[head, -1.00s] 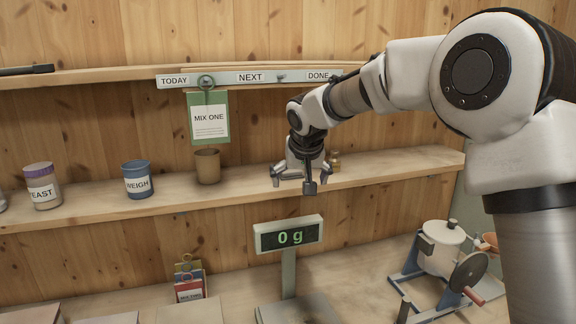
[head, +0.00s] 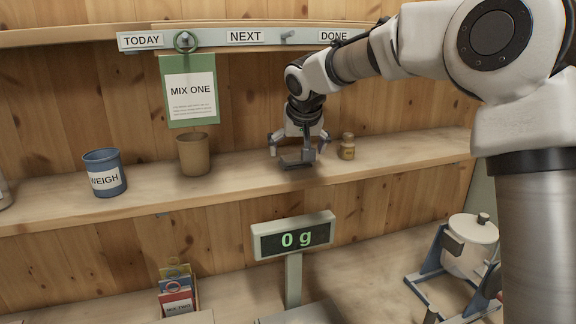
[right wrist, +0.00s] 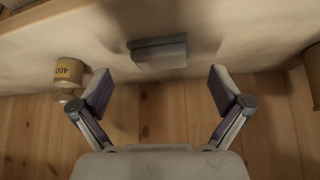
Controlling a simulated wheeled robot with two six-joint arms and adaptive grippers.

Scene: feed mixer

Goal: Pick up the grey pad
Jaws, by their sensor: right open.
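In the head view the gripper hides part of the pad's upper side. My left gripper is not in view.
A brown cup (head: 193,155) and a blue WEIGH cup (head: 104,173) stand to the left on the shelf (head: 235,185). A green MIX ONE card (head: 190,92) hangs above. The scale display (head: 293,238) is below.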

